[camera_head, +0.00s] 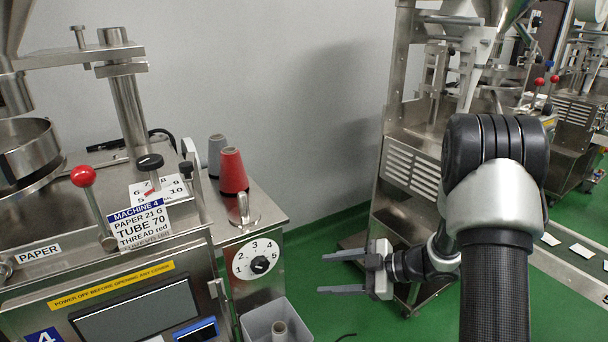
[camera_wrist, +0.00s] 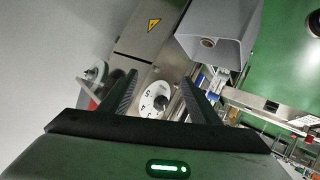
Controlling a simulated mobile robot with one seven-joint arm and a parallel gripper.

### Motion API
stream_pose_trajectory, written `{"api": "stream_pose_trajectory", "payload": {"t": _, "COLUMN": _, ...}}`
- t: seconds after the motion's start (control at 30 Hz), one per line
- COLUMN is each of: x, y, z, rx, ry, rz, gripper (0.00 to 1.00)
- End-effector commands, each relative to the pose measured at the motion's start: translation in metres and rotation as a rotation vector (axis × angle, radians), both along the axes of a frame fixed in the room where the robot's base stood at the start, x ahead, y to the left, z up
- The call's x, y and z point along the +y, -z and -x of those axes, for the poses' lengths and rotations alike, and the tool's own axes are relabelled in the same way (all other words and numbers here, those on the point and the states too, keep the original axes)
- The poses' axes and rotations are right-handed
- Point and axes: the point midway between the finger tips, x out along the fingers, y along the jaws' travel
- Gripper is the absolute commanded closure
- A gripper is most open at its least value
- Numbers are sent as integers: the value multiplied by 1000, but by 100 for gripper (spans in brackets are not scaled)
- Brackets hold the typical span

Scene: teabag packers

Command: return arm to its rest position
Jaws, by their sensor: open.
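My gripper (camera_head: 352,272) is open and empty in the head view, held out to the left over the green floor. It is to the right of the machine marked 4 (camera_head: 262,222) and apart from it. In the wrist view, my gripper's two dark fingers (camera_wrist: 158,98) are spread. A white numbered dial (camera_wrist: 153,99) of the machine shows between them. My arm (camera_head: 497,215) rises at the right of the head view and bends over towards the machine.
A red spool (camera_head: 232,171) and a grey spool (camera_head: 216,150) stand on the machine. A grey bin (camera_head: 265,318) with a small spool in it sits below the dial. Another steel machine (camera_head: 410,165) stands behind my arm. Green floor (camera_head: 340,318) lies between.

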Motion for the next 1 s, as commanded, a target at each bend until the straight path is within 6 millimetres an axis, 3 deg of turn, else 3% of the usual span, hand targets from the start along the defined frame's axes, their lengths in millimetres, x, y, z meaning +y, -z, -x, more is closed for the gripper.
{"api": "stream_pose_trajectory", "payload": {"t": 0.03, "x": -6, "y": -39, "z": -21, "rx": -50, "ry": 78, "rz": 56, "gripper": 44}}
{"api": "stream_pose_trajectory", "payload": {"t": 0.2, "x": -48, "y": -147, "z": -77, "rx": -160, "ry": 428, "rz": 228, "gripper": 44}}
{"api": "stream_pose_trajectory", "payload": {"t": 0.3, "x": -80, "y": -216, "z": -85, "rx": -177, "ry": 655, "rz": 294, "gripper": 44}}
{"api": "stream_pose_trajectory", "payload": {"t": 0.37, "x": -99, "y": -258, "z": -78, "rx": -167, "ry": 793, "rz": 318, "gripper": 44}}
{"api": "stream_pose_trajectory", "payload": {"t": 0.4, "x": -111, "y": -285, "z": -69, "rx": -150, "ry": 887, "rz": 326, "gripper": 44}}
{"api": "stream_pose_trajectory", "payload": {"t": 0.5, "x": -136, "y": -342, "z": -31, "rx": -69, "ry": 1104, "rz": 324, "gripper": 44}}
{"api": "stream_pose_trajectory", "payload": {"t": 0.63, "x": -147, "y": -390, "z": 43, "rx": 110, "ry": 1324, "rz": 280, "gripper": 44}}
{"api": "stream_pose_trajectory", "payload": {"t": 0.8, "x": -122, "y": -415, "z": 150, "rx": 419, "ry": 1460, "rz": 193, "gripper": 44}}
{"api": "stream_pose_trajectory", "payload": {"t": 0.9, "x": -99, "y": -417, "z": 198, "rx": 571, "ry": 1465, "rz": 157, "gripper": 44}}
{"api": "stream_pose_trajectory", "payload": {"t": 1.0, "x": -82, "y": -416, "z": 229, "rx": 672, "ry": 1452, "rz": 139, "gripper": 44}}
